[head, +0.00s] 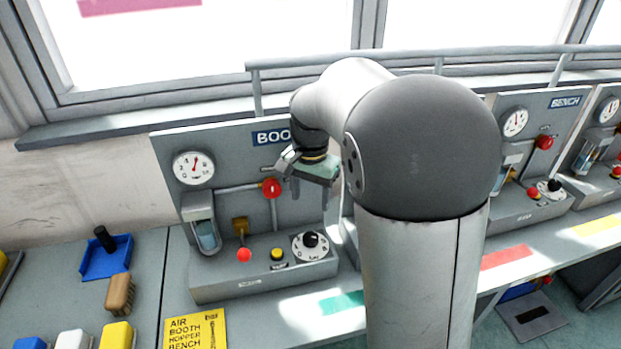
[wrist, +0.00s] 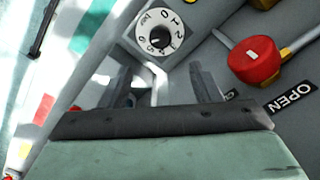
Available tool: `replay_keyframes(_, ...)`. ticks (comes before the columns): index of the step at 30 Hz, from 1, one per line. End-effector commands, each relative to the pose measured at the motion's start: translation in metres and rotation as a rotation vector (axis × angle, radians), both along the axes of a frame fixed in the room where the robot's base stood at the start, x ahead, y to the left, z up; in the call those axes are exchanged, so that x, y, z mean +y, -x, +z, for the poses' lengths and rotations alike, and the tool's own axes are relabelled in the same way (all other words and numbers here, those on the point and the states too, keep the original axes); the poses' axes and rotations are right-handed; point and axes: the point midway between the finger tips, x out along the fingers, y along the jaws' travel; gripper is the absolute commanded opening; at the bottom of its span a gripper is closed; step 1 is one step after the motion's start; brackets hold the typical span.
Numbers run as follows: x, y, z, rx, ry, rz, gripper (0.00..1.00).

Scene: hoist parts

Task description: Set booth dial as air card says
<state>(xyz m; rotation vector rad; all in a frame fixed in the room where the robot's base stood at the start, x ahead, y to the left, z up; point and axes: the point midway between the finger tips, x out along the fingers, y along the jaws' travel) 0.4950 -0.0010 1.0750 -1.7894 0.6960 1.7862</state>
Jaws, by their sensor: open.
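The booth dial (head: 311,244) is a white disc with a black knob, on the sloped front of the booth panel. In the wrist view the dial (wrist: 160,36) shows numbers and "bar"; its exact setting is hard to tell. The air card (head: 195,329) is yellow and lies at the bottom of the head view, listing booth, hopper and bench; its values are too small to read. My gripper (head: 311,188) is open and empty, above the dial and apart from it. In the wrist view its two fingers (wrist: 163,84) point toward the panel below the dial.
The booth panel carries a gauge (head: 194,168), a red valve knob (head: 271,188), a red ball lever (head: 244,255) and a yellow button (head: 278,254). A blue tray (head: 106,258) and a brown brush (head: 119,293) lie left. The bench panel (head: 556,135) stands right.

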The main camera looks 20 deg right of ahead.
Motion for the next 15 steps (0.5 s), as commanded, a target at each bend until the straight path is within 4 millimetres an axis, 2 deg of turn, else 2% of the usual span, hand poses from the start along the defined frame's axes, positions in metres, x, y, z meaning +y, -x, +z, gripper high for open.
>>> replay_keyframes(3, 0.000, -0.001, 0.024, -0.004, 0.000, -0.001, 0.57)
replay_keyframes(6, 0.000, -0.001, 0.037, -0.002, -0.001, -0.001, 0.57)
replay_keyframes(10, 0.000, 0.000, 0.048, -0.001, -0.001, -0.001, 0.57)
replay_keyframes(15, 0.000, 0.000, 0.051, 0.000, 0.000, -0.001, 0.57)
